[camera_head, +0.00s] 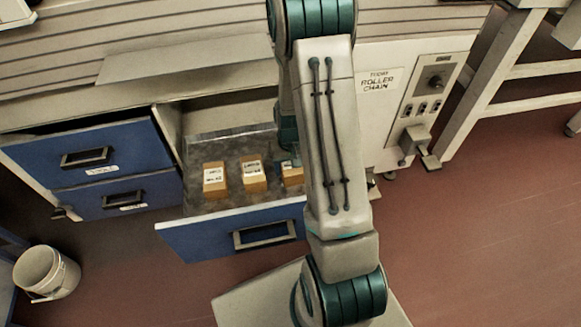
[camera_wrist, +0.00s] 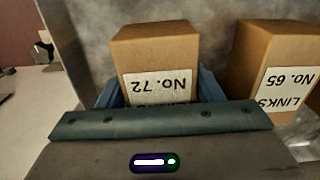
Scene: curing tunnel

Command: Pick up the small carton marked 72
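The small brown carton marked No. 72 (camera_wrist: 158,52) stands in the middle of the wrist view, its white label upside down there. In the head view the rightmost carton (camera_head: 292,175) of the row is partly behind my arm. My gripper (camera_wrist: 160,88) is at this carton, with a blue finger on each side of it. I cannot tell whether the fingers press on it or stand slightly apart. The carton's lower part is hidden by the gripper body. In the head view my gripper is mostly hidden behind my arm.
A carton marked No. 65 (camera_wrist: 270,65) stands close beside, also seen in the head view (camera_head: 253,175). Another carton (camera_head: 216,180) stands further left. All are in the open blue-fronted drawer (camera_head: 190,240).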

